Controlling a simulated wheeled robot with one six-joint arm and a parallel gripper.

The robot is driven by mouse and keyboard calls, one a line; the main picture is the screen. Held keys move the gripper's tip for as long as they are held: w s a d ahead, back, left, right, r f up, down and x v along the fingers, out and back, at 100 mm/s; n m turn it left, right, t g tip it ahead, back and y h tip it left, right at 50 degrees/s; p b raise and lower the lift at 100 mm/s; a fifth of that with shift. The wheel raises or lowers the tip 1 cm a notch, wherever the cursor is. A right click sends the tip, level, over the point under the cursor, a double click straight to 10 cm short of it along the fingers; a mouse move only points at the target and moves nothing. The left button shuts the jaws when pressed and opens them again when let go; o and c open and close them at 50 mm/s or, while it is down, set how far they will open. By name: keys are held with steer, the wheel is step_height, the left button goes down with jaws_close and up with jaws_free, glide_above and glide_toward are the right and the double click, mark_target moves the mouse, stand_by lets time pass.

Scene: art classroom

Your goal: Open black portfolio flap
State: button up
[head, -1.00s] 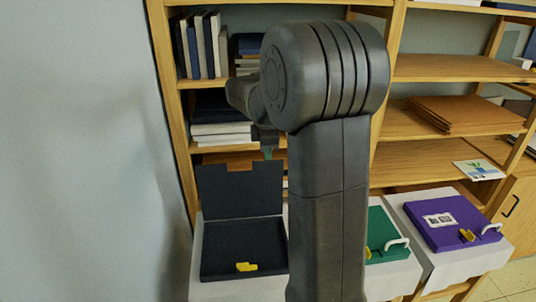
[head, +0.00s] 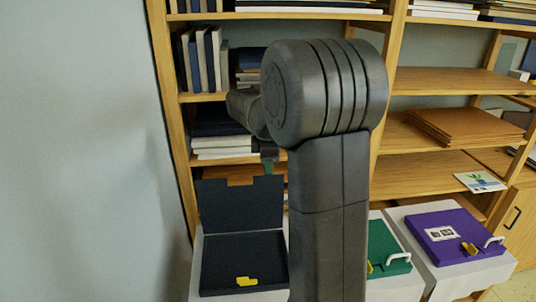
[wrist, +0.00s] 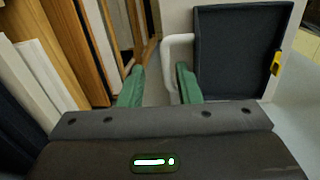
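The black portfolio (head: 243,262) lies on a white-topped surface at the lower left in the head view. A yellow latch (head: 246,282) sits at the front edge. My gripper (head: 268,166) is above and behind the flap's right corner, mostly hidden by my arm. In the wrist view its green fingers (wrist: 158,86) are apart with nothing clearly held between them. A white handle (wrist: 177,62) is just beyond the right finger, beside a dark open panel (wrist: 240,52) with a yellow latch (wrist: 276,62).
A green portfolio (head: 388,248) and a purple portfolio (head: 450,234), both with white handles, lie to the right. A wooden shelf (head: 437,81) with books and boards stands close behind my gripper. A bare wall (head: 90,150) fills the left side.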

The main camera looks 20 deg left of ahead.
step_height(320, 180, up, 13)
steer(key=s+b, duration=0.1)
steer(key=shift+s+d, duration=0.25)
steer(key=shift+d, duration=0.2)
steer(key=f, duration=0.4)
steer(key=w+f, duration=0.1)
steer(key=f, duration=0.4)
steer(key=a+f+p, duration=0.1)
steer(key=f, duration=0.3)
steer(key=shift+w+f, duration=0.25)
steer(key=shift+f, duration=0.05)
steer(key=shift+d, duration=0.1)
steer(key=shift+r, duration=0.1)
